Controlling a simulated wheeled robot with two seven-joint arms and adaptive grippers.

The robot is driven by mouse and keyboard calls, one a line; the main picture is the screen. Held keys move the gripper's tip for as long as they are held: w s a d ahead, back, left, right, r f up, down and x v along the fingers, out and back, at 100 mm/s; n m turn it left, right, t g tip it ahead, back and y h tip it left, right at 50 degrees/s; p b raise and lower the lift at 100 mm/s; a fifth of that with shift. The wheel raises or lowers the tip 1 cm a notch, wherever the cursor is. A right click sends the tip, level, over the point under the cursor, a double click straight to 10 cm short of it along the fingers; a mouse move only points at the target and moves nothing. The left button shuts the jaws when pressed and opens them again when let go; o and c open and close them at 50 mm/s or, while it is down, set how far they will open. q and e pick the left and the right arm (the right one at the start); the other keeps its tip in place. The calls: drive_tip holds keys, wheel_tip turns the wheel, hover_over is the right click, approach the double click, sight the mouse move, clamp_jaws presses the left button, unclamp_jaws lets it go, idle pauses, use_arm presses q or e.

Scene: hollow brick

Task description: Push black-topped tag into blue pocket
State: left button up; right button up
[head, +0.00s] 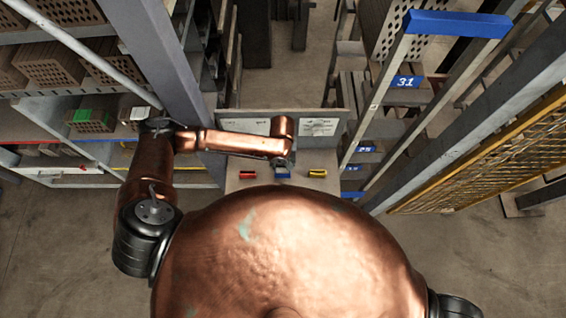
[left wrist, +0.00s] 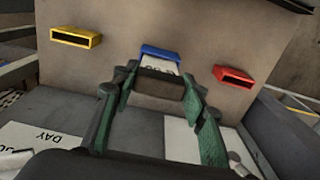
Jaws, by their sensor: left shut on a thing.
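In the left wrist view, my left gripper (left wrist: 160,97) is shut on the black-topped tag (left wrist: 158,67), with its green-padded fingers on either side of the dark top. The tag's pale face carries dark characters, and its far end is at the blue pocket (left wrist: 160,51). I cannot tell how much of the tag is inside the pocket. In the head view, my left gripper (head: 281,162) is over the blue pocket (head: 282,174), whose mouth is partly hidden. My right gripper is not in view.
A red pocket (head: 247,174) and a yellow pocket (head: 317,173) flank the blue one on the same board (head: 300,184). Paper sheets (head: 318,127) are on the panel behind. Shelves of bricks (head: 55,68) stand left, and a rack post with label 31 (head: 406,82) stands right.

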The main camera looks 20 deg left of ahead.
use_arm(q)
drive_tip(key=shift+f, duration=0.5)
drive_tip(key=shift+f+b, duration=0.45)
drive_tip(key=shift+f, duration=0.5)
drive_tip(key=o, duration=1.2)
wheel_tip(320, 180, up, 12)
drive_tip(key=shift+d+f, duration=0.1)
drive_tip(key=shift+d, duration=0.05)
idle(0.5)
